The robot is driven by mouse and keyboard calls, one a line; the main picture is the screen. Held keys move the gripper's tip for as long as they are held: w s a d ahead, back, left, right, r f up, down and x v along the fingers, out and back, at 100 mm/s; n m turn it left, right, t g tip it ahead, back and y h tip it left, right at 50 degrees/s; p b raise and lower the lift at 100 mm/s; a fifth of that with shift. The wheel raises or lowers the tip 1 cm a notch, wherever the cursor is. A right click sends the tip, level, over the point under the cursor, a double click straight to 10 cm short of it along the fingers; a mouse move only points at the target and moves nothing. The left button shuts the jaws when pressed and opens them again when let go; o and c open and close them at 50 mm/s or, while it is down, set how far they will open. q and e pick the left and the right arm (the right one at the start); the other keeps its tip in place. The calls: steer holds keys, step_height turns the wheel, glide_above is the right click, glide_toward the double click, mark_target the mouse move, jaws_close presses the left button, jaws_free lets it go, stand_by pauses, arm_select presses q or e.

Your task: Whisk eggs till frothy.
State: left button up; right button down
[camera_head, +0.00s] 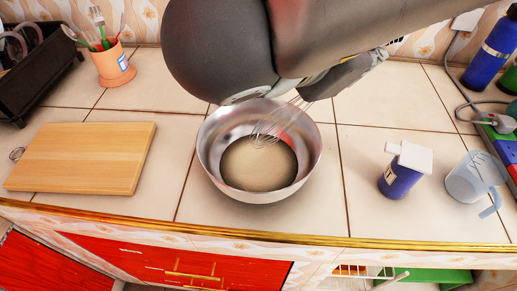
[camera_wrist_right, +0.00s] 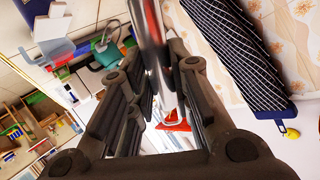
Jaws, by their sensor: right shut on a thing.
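A metal bowl (camera_head: 207,150) stands on the tiled counter. It holds a pale beige liquid (camera_head: 258,170), which looks like the eggs. A wire whisk (camera_head: 268,130) slants down from the upper right, its loops inside the bowl over the liquid's far edge. Whether the loops touch the liquid is unclear. My right gripper (camera_head: 350,72) is above and to the right of the bowl, partly hidden by my arm. In the right wrist view, my right gripper (camera_wrist_right: 165,85) is shut on the whisk's shiny metal handle (camera_wrist_right: 152,35). My left gripper is not in view.
A wooden cutting board (camera_head: 80,158) lies left of the bowl. An orange utensil cup (camera_head: 112,66) stands behind it. At the right are a blue and white container (camera_head: 400,170) and a clear jug (camera_head: 470,178). The counter's gold front edge (camera_head: 270,236) is close to the bowl.

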steer(key=shift+r+p, duration=3.05)
steer(key=shift+r, duration=1.1)
